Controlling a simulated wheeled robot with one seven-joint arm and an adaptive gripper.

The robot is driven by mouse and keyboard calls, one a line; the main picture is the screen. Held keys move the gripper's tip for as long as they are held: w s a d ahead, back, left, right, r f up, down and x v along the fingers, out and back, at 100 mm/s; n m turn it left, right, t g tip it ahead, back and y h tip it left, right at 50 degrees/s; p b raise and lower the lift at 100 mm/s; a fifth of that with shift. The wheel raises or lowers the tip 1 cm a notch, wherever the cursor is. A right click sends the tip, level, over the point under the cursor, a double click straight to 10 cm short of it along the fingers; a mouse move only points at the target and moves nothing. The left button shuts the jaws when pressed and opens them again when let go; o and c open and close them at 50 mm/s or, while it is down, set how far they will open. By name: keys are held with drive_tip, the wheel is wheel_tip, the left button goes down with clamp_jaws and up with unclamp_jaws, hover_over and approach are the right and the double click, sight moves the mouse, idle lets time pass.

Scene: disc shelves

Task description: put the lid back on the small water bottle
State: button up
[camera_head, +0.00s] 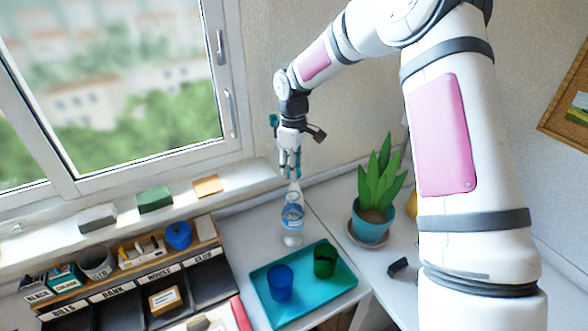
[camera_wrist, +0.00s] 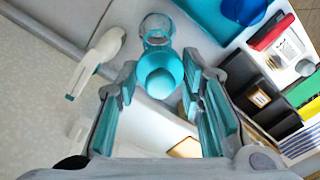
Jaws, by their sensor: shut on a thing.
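The small water bottle (camera_head: 292,222), clear with a blue label, stands upright on the white counter below my gripper (camera_head: 290,172). In the wrist view the clear bottle (camera_wrist: 156,24) shows just beyond my fingertips. My gripper (camera_wrist: 161,82) is shut on a round teal lid (camera_wrist: 160,76), which sits between the two fingers and covers part of the bottle. The lid is too small to make out in the head view. I cannot tell whether the lid touches the bottle's mouth.
A teal tray (camera_head: 312,303) holds a blue cup (camera_head: 280,283) and a green cup (camera_head: 325,260) in front of the bottle. A potted plant (camera_head: 372,215) stands right. A labelled organizer (camera_head: 125,300) is at left, below the window sill (camera_head: 235,184).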

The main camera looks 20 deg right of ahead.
drive_tip(key=shift+w+f, duration=0.15)
drive_tip(key=shift+w, duration=0.05)
wheel_tip(320, 180, down, 6)
drive_tip(key=shift+b, duration=0.4)
drive_tip(key=shift+f+b, duration=0.15)
drive_tip(key=shift+b, duration=0.15)
idle(2.6)
drive_tip(key=o, duration=1.3)
drive_tip(key=shift+r+p, duration=0.35)
drive_tip(key=shift+r, duration=3.15)
